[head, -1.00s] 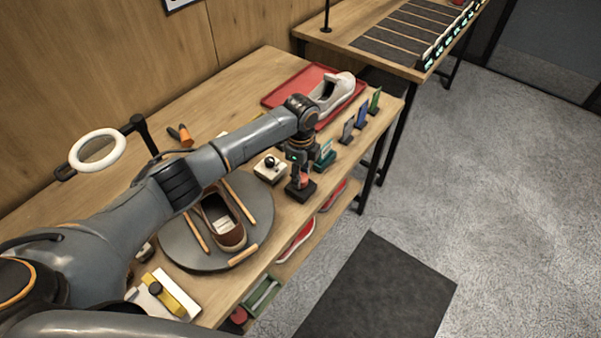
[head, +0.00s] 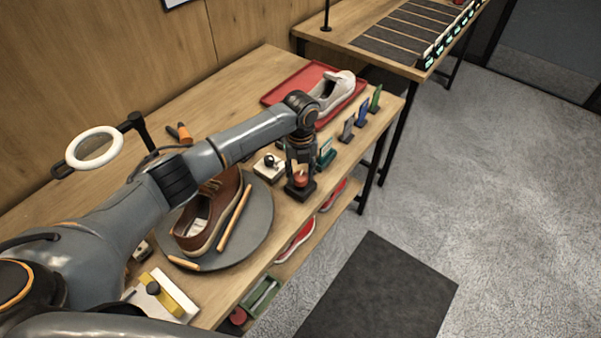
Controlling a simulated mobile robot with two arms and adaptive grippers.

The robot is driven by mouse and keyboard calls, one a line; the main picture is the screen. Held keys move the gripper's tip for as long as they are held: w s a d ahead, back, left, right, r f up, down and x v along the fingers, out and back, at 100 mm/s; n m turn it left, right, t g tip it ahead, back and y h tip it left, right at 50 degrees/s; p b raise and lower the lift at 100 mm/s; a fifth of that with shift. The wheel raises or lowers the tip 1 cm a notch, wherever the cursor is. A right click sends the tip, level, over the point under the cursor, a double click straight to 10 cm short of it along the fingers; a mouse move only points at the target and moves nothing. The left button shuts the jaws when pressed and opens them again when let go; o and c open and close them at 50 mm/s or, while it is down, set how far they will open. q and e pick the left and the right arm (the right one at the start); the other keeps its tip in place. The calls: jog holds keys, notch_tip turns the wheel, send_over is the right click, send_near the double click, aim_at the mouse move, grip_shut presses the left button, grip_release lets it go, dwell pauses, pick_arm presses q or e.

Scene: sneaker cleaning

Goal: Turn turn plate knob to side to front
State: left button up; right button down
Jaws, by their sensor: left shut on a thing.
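The turn plate (head: 262,222) is a grey disc on the wooden bench, with orange-tan sticks on it. A brown sneaker (head: 228,207) with a pale sole sits on the plate, its length running diagonally in the picture, partly hidden by my left arm. The turn plate knob (head: 300,181) is red and sits on a small black base at the front edge of the bench. My left gripper (head: 300,171) points down over the knob and is shut on it. My right gripper is not in view.
A white block with a black ball-topped lever (head: 269,165) stands left of the knob. Coloured upright cards (head: 361,115) stand to the right. A red tray (head: 277,95) with a pale shoe (head: 335,92) lies behind. A ring lamp (head: 94,147) stands at left.

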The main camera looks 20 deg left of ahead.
aim_at(301, 176)
pick_arm(q)
jog(key=m, duration=0.3)
jog(key=shift+s+f+m+b, duration=0.1)
jog(key=shift+m+b, duration=0.2)
jog(key=shift+b, duration=0.05)
dwell(0.4)
jog(key=o, duration=1.2)
jog(key=shift+r, duration=0.45)
notch_tip(301, 176, up, 11)
jog(key=shift+r, duration=0.1)
